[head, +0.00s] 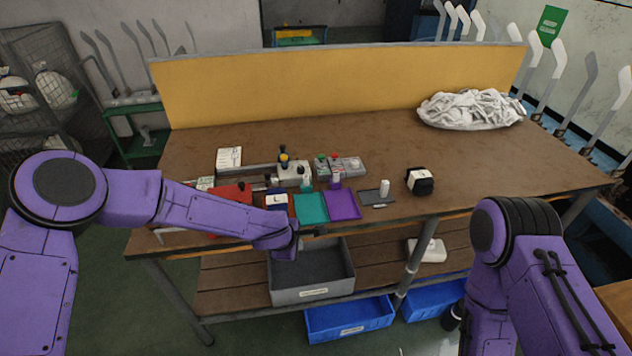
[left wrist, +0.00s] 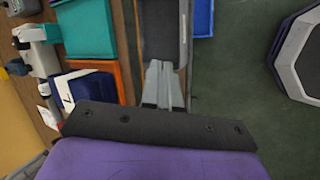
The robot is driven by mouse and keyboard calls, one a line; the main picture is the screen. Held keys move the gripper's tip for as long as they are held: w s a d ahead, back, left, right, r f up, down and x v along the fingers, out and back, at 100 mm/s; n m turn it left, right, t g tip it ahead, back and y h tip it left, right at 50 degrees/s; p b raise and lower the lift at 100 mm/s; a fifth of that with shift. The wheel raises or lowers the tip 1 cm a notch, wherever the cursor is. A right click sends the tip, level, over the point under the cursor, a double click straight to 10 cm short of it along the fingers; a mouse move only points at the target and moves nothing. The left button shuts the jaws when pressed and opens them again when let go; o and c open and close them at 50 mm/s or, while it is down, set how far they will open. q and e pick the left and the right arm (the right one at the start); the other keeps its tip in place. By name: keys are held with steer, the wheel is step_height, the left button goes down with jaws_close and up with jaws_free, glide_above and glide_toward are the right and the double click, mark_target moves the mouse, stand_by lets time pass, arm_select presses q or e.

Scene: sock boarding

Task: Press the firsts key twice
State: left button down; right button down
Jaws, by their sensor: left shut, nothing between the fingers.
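In the head view, a grey box (head: 348,168) with a green knob (head: 322,160) and a red knob (head: 335,157) sits mid-table behind the trays. A pale device (head: 294,176) with a dark and yellow knob (head: 284,158) stands left of it. No key label is readable, so I cannot tell which one is the firsts key. My left gripper (head: 308,234) is at the table's front edge, above the grey bin and apart from these devices. In the left wrist view its fingers (left wrist: 163,70) are together and empty. My right arm shows at the right, but its gripper does not.
A teal tray (head: 311,209) and a purple tray (head: 343,206) lie between the table's front edge and the devices. A black-and-white block (head: 420,181) stands right of them. White cloth (head: 470,109) is piled at back right. The grey bin (head: 313,293) is below.

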arm_select(q)
steer(key=s+a+f+m+y+b, duration=0.1)
steer(key=s+a+f+m+y, duration=0.1)
steer(key=s+a+f, duration=0.3)
steer(key=s+a+f+m+g+y, duration=0.1)
steer(key=s+a+f+m, duration=0.3)
steer(key=s+a, duration=0.7)
steer(key=s+a+f+m+g+y+b, duration=0.1)
steer(key=s+a+f+m, duration=0.3)
steer(key=s, duration=1.5)
steer(key=a+f+y, duration=0.1)
steer(key=a+f, duration=0.2)
steer(key=a, duration=0.1)
steer(key=shift+y+b, duration=0.3)
steer(key=shift+y, duration=0.1)
steer(key=shift+a+f, duration=0.1)
